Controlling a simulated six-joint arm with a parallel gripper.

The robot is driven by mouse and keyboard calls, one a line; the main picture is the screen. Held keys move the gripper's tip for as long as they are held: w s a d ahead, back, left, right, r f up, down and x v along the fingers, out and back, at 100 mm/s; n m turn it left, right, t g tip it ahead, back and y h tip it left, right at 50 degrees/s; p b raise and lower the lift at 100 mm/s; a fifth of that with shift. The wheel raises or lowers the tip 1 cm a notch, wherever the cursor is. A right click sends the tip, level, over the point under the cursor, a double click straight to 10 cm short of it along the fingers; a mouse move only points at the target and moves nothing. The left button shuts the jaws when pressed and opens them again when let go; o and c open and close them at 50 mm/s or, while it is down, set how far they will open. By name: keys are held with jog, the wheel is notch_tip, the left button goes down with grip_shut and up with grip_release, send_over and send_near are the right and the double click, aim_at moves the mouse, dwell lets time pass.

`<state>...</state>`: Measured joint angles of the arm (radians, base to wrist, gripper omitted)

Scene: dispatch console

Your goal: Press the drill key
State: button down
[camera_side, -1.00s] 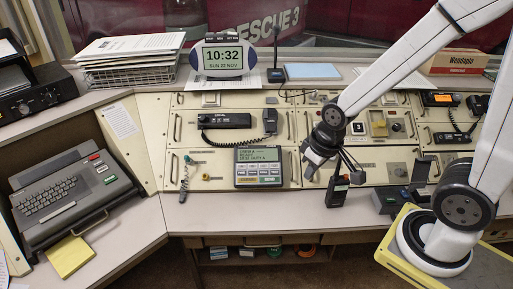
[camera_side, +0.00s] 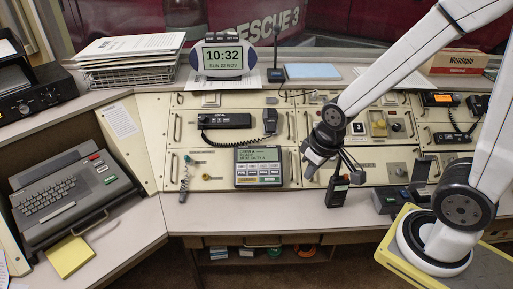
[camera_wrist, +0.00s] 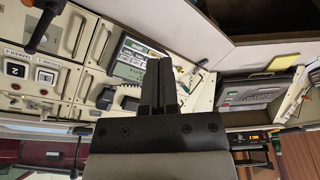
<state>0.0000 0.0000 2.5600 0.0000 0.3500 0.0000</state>
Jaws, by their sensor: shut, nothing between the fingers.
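No key can be read as the drill key, as the lettering is too small. A grey console unit (camera_side: 258,167) with a greenish screen and rows of small keys sits on the sloped panel in the side view. It also shows in the wrist view (camera_wrist: 128,70), left of my fingers and partly hidden behind them. My gripper (camera_side: 308,178) is shut and empty, pointing down, to the right of this unit in the side view. Its dark fingers (camera_wrist: 158,84) are together in the wrist view. I cannot tell whether the fingertips touch the panel.
A handheld radio (camera_side: 338,190) stands close to the right of my gripper. A corded handset (camera_side: 270,121) and radio unit (camera_side: 224,121) lie above the grey unit. A keyboard machine (camera_side: 73,189) is at left. The front desk strip (camera_side: 245,216) is mostly clear.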

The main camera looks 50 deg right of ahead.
aim_at(264, 172)
jog(key=shift+w, duration=0.1)
dwell(0.7)
jog(key=w+d+f+m+t, duration=0.1)
jog(key=w+d+f+t, duration=0.1)
jog(key=w+f+t, duration=0.3)
jog(key=w+d+f+m+t, duration=0.1)
jog(key=w+f+t, duration=0.4)
jog(key=w, duration=0.6)
jog(key=shift+d+f, duration=0.25)
jog(key=shift+d, duration=0.2)
jog(key=shift+f, duration=0.1)
dwell(0.3)
jog(key=shift+w+d+f, duration=0.55)
jog(key=shift+w+f, duration=0.05)
jog(key=shift+f, duration=0.6)
jog(key=shift+w+d+f, duration=0.55)
jog(key=shift+d+f, duration=0.05)
jog(key=shift+f, duration=0.6)
jog(key=shift+w+d+f, duration=0.55)
jog(key=shift+w+f, duration=0.05)
jog(key=shift+f, duration=0.6)
